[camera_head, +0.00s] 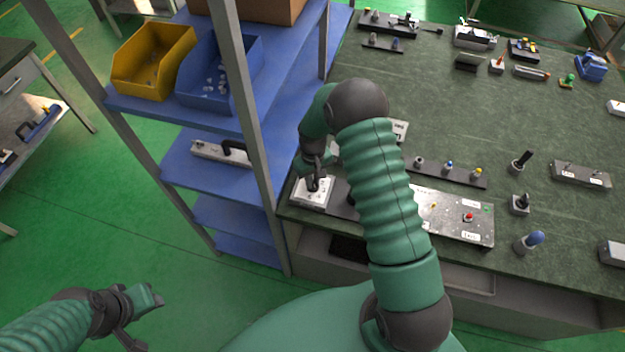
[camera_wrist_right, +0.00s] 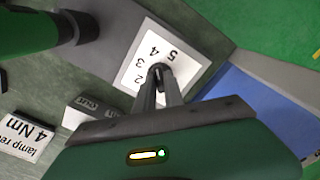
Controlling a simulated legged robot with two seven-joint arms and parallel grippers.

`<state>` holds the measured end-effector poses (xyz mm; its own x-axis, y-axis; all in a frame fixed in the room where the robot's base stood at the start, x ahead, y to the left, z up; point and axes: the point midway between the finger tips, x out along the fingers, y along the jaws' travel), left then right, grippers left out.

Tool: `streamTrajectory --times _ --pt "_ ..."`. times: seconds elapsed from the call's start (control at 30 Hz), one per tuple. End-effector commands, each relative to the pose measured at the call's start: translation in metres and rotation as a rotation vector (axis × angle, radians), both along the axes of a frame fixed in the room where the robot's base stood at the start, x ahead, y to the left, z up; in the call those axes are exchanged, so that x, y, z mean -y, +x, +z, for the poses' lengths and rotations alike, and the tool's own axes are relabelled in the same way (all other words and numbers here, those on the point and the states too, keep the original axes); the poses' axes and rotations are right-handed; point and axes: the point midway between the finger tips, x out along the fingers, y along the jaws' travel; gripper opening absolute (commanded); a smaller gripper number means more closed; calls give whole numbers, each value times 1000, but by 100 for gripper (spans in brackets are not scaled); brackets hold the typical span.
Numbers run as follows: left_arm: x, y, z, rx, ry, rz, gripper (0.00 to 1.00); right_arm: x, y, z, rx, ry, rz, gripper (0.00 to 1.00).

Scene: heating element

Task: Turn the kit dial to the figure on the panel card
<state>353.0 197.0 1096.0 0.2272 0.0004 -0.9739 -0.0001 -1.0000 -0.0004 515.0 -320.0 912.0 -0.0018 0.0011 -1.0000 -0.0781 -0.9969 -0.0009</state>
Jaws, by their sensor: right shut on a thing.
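The kit dial has a white plate (camera_head: 301,196) with black figures, at the left front corner of the green bench. In the right wrist view the plate (camera_wrist_right: 137,62) shows 2, 3, 4 and 5; other figures are hidden. My right gripper (camera_head: 314,184) is over the plate, shut on the dark dial knob (camera_wrist_right: 158,70). The fingers hide most of the knob, so its exact setting is unclear. A white card (camera_wrist_right: 28,137) reads "4 Nm" under partly cut-off text. My left gripper (camera_head: 143,319) is open and empty, low at left, away from the bench.
A grey panel (camera_head: 452,214) with a red button lies right of my right arm. A strip with small coloured knobs (camera_head: 450,172) lies behind it. A blue shelf (camera_head: 205,165) and its grey post (camera_head: 250,130) stand close left of the dial. The bench middle has free room.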

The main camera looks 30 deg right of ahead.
Motion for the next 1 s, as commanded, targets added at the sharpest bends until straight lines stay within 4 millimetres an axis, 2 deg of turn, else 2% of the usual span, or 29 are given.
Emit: streamTrajectory --times 0.27,0.3,0.43,0.77,0.87,1.0 --pt "0 0 0 0 0 0 40 1 2 2 5 -2 0 0" --pt "0 0 0 0 0 0 40 1 2 2 5 -2 -1 18" --pt "0 0 0 0 0 0 40 1 1 1 4 -2 -1 35" --pt "0 0 -1 0 0 0 40 0 1 3 2 -1 -1 35" --pt "0 0 -4 0 0 0 40 1 2 14 5 -2 -1 35" --pt "0 0 -11 0 0 0 40 1 3 48 8 -3 0 35"
